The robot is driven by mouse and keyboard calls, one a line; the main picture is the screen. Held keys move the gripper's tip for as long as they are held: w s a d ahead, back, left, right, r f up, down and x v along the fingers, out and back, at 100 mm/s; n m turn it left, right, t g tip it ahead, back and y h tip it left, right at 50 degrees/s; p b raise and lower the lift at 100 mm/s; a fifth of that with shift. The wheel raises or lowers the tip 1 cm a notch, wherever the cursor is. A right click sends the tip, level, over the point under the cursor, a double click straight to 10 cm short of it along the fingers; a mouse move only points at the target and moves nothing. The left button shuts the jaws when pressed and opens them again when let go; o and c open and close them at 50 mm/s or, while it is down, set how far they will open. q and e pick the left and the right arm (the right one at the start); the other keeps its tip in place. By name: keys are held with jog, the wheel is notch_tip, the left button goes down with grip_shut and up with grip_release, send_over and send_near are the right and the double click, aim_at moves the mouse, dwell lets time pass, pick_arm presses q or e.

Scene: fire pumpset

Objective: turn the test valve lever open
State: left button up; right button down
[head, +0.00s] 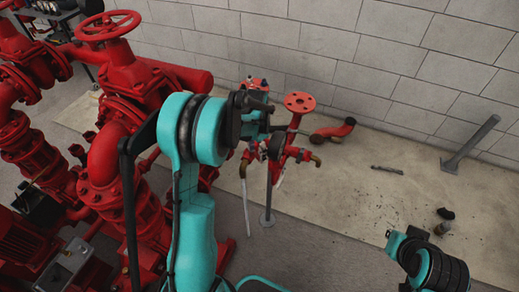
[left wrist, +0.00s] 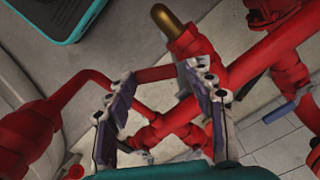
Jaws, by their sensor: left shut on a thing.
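My left gripper (left wrist: 163,76) shows in the left wrist view with one finger on each side of a bent red bar, which I take to be the test valve lever (left wrist: 150,76). The fingers are shut on it. The bar bends down at the left toward a thick red body (left wrist: 25,130). In the head view my left arm hides much of the gripper, which is at the red test piping (head: 298,128) in front of the wall. The lever cannot be made out there. The right gripper is not in view; only part of my right arm shows at lower right.
Large red pumps and pipes with a red handwheel (head: 108,26) stand close on the left. A brass-tipped fitting (left wrist: 164,18) and a blue lever (left wrist: 281,112) are near the gripper. A grey post (head: 472,143) leans at right.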

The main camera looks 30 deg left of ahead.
pick_arm(q)
jog(key=m, duration=0.2)
jog(key=s+a+m, duration=0.2)
jog(key=m, duration=0.1)
jog(key=shift+m, duration=0.3)
jog(key=m, duration=0.1)
jog(key=a+m, duration=0.1)
jog(key=m, duration=0.1)
jog(key=shift+s+a, duration=0.1)
jog(key=shift+s, duration=0.2)
jog(key=shift+s+a+m+b, duration=0.1)
jog(key=shift+a+m+b, duration=0.35)
jog(key=shift+m, duration=0.95)
jog(key=shift+a, duration=0.15)
jog(key=o, duration=1.7)
notch_tip(320, 180, up, 12)
